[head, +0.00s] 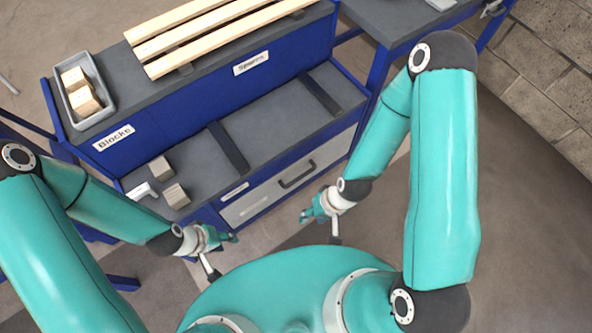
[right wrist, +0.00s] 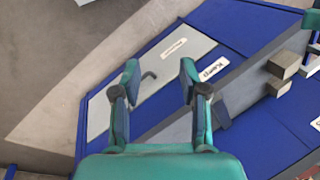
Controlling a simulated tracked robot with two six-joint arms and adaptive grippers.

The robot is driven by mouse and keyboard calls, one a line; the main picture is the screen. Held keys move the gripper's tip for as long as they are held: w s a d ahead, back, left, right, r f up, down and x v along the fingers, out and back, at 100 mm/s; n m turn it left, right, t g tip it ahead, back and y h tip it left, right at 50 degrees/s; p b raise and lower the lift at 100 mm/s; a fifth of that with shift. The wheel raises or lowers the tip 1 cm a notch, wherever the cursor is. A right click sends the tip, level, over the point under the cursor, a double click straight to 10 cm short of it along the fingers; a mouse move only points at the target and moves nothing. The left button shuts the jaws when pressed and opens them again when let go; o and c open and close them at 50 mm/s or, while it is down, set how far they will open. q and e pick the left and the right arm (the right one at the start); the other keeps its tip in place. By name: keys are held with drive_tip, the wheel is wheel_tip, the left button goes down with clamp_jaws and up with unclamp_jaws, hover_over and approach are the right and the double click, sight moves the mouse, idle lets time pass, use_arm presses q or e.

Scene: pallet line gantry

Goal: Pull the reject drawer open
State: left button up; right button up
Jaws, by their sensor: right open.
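The reject drawer (head: 325,156) has a pale grey front set in the blue bench and looks flush, so shut. Its dark bar handle (head: 298,174) sits at mid-front. In the right wrist view the drawer front (right wrist: 107,104) lies beyond my fingers, and the handle (right wrist: 149,76) shows between them. My right gripper (head: 305,214) is open and empty, in front of the drawer and apart from the handle; its spread fingers show in the wrist view (right wrist: 160,68). My left gripper (head: 234,238) is near the bench's left front corner, with its finger opening too small to make out.
The bench's grey lower shelf (head: 265,128) holds wooden blocks (head: 176,196) and a white piece (head: 142,190) at left. A grey bin (head: 98,112) of blocks and long wooden slats (head: 215,35) sit on the upper level. The floor before the drawer is clear.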

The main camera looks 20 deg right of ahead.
drive_tip(key=s+d+f+m+g+b, duration=0.1)
drive_tip(key=s+d+f+m+b, duration=0.1)
drive_tip(key=f+m+b, duration=0.3)
drive_tip(key=s+d+f+m+g+b, duration=0.1)
drive_tip(key=d+f+m+b, duration=0.1)
drive_tip(key=f+m+b, duration=0.35)
drive_tip(key=m+t+y+b, duration=0.7)
drive_tip(key=m+t+b, duration=0.6)
drive_tip(key=m+b, duration=1.6)
approach(301, 177)
drive_tip(key=w+a+f+m, duration=0.1)
drive_tip(key=w+a, duration=0.1)
drive_tip(key=w+a+m, duration=0.2)
drive_tip(key=w, duration=0.1)
drive_tip(key=w+a+f+m+p, duration=0.1)
drive_tip(key=w+a, duration=0.1)
drive_tip(key=shift+w+a+f+m, duration=0.35)
drive_tip(key=shift+a, duration=0.05)
clamp_jaws()
